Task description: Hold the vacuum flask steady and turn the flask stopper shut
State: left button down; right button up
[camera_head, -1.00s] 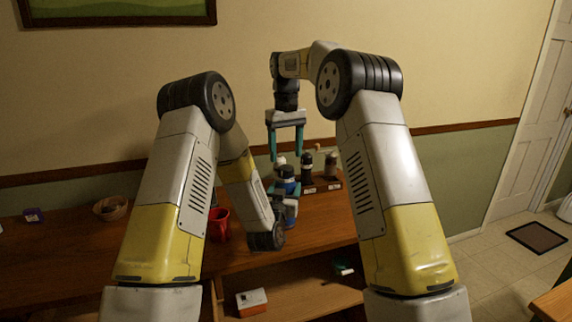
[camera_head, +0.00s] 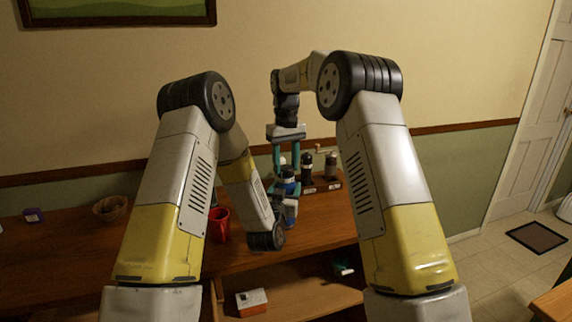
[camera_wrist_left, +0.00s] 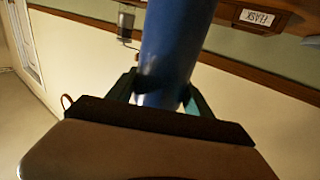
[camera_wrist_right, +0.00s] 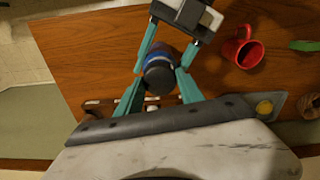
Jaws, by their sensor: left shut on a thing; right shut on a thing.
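The vacuum flask (camera_head: 290,188) is blue and stands over the wooden counter. My left gripper (camera_wrist_left: 163,95) is shut on its blue body, which fills the top middle of the left wrist view (camera_wrist_left: 178,40). The dark, round flask stopper (camera_wrist_right: 160,76) tops the flask. My right gripper (camera_wrist_right: 160,82) comes from above, with one teal finger on each side of the stopper, and is shut on it. The stopper's underside and the seam with the flask are hidden, so I cannot tell how tightly it sits.
A red mug (camera_head: 219,224) stands left of the flask. A rack with dark bottles (camera_head: 332,168) stands behind to the right. A bowl (camera_head: 110,207) and a small purple box (camera_head: 33,215) sit at the far left. A white and red box (camera_head: 251,302) lies on the lower shelf.

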jog(key=shift+n, duration=0.4)
jog(key=n, duration=0.3)
jog(key=shift+n, duration=0.4)
jog(key=n, duration=0.9)
jog(key=shift+w+d, duration=0.1)
jog(key=shift+n, duration=2.2)
jog(key=o, duration=1.4)
jog(key=shift+r, duration=0.1)
